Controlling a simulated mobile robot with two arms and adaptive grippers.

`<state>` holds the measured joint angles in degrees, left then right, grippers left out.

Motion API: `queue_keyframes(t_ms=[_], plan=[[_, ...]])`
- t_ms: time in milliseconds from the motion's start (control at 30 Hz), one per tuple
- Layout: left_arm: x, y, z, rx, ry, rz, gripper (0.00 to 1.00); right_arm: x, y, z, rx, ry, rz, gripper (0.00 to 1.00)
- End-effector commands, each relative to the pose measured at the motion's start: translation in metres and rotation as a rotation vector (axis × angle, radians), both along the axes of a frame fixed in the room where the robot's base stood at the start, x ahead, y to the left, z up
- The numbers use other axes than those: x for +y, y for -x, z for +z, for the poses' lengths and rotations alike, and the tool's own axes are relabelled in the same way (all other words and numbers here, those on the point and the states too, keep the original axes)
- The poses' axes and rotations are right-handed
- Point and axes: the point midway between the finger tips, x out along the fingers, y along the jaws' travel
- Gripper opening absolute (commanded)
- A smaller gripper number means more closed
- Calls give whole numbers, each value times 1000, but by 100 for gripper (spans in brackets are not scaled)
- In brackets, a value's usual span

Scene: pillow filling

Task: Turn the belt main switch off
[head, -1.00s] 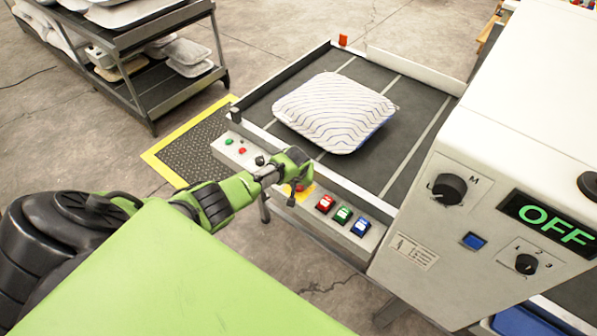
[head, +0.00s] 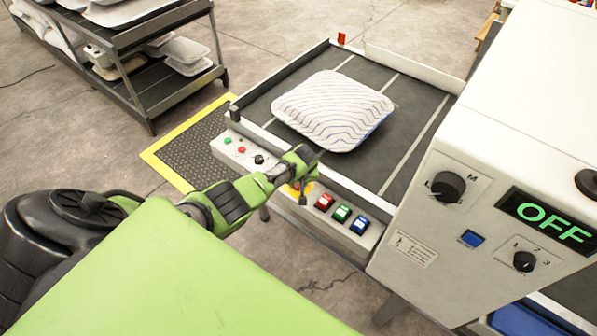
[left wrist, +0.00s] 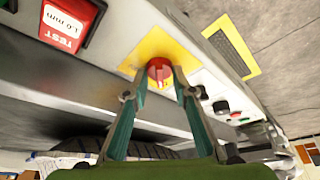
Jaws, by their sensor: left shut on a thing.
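The belt main switch is a red rotary knob (left wrist: 158,68) on a yellow plate (left wrist: 175,48), seen in the left wrist view on the belt's front rail. My left gripper (left wrist: 160,76) is shut on the knob, with one finger on each side of it. In the head view my left gripper (head: 301,186) is at the yellow plate (head: 286,189) on the rail and hides most of the knob. The knob's exact setting is hard to read. My right gripper is not in view.
Red (head: 325,202), green (head: 342,212) and blue (head: 360,224) buttons sit right of the switch. A striped pillow (head: 333,110) lies on the dark belt (head: 408,150). A white machine (head: 500,130) with a display (head: 547,219) reading OFF stands at right.

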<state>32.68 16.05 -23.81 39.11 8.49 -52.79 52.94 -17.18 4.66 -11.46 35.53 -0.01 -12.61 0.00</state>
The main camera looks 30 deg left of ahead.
Motion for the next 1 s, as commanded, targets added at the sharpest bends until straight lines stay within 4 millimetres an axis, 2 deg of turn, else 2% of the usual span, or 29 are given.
queue_keyframes(t_ms=[33,67,100,567,767,1000], plan=[[0,0,0,-1,1,2,30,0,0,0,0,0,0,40],[0,0,0,0,0,1,37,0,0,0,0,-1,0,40],[0,0,0,-1,0,1,41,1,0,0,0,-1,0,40],[-1,1,4,0,0,-1,41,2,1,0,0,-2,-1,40],[-6,6,20,-2,1,-3,41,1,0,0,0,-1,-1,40],[-14,15,50,-3,0,-2,41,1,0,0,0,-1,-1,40]])
